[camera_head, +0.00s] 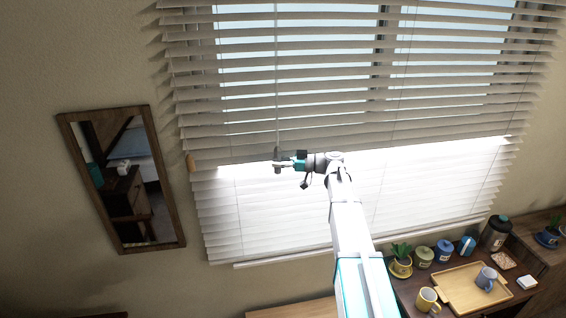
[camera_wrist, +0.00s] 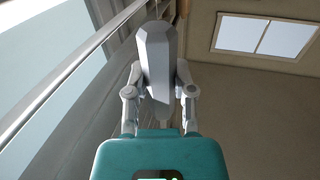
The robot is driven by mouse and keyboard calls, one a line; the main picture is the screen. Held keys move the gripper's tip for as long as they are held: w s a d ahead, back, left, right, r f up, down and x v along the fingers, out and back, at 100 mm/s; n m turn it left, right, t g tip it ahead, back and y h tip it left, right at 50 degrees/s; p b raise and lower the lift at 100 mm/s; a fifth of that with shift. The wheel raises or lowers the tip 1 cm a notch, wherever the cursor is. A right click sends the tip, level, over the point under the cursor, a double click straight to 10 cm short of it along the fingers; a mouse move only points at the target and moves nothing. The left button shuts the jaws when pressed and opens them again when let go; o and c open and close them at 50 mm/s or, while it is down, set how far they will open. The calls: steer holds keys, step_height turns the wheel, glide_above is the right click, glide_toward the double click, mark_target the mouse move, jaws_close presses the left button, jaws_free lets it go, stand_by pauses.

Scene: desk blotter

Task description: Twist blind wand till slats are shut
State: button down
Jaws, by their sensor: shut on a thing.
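The blind (camera_head: 300,85) covers the window, with pale horizontal slats. Its upper slats are tilted partly open, with bright gaps and sky between them; its lower part looks more closely overlapped and bright. The thin wand (camera_head: 277,100) hangs down in front of the slats at left of centre, ending in a dark grip. My gripper (camera_head: 279,162) is at the wand's lower end, shut on it. In the wrist view a grey faceted wand grip (camera_wrist: 158,65) stands between the two fingers. The exact finger contact is partly hidden.
A framed mirror (camera_head: 122,178) hangs on the wall at left. At lower right, a counter holds a tray (camera_head: 462,290), mugs (camera_head: 427,300), jars and plants. The wall between mirror and blind is clear.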

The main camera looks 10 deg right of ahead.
steer(key=n+g, duration=0.1)
steer(key=g, duration=0.1)
steer(key=n+g, duration=0.1)
steer(key=g, duration=0.1)
steer(key=shift+w+a+n+y, duration=0.1)
steer(key=shift+n+y, duration=0.2)
steer(key=shift+n+g, duration=0.5)
steer(key=shift+g, duration=0.3)
steer(key=shift+s+f, duration=0.1)
steer(key=shift+s, duration=0.1)
steer(key=c, duration=0.9)
jaws_free()
steer(key=o, duration=0.4)
steer(key=shift+a, duration=0.25)
steer(key=shift+o, duration=0.3)
steer(key=shift+d, duration=0.2)
steer(key=shift+w, duration=0.1)
steer(key=d, duration=1.2)
steer(key=shift+w, duration=0.3)
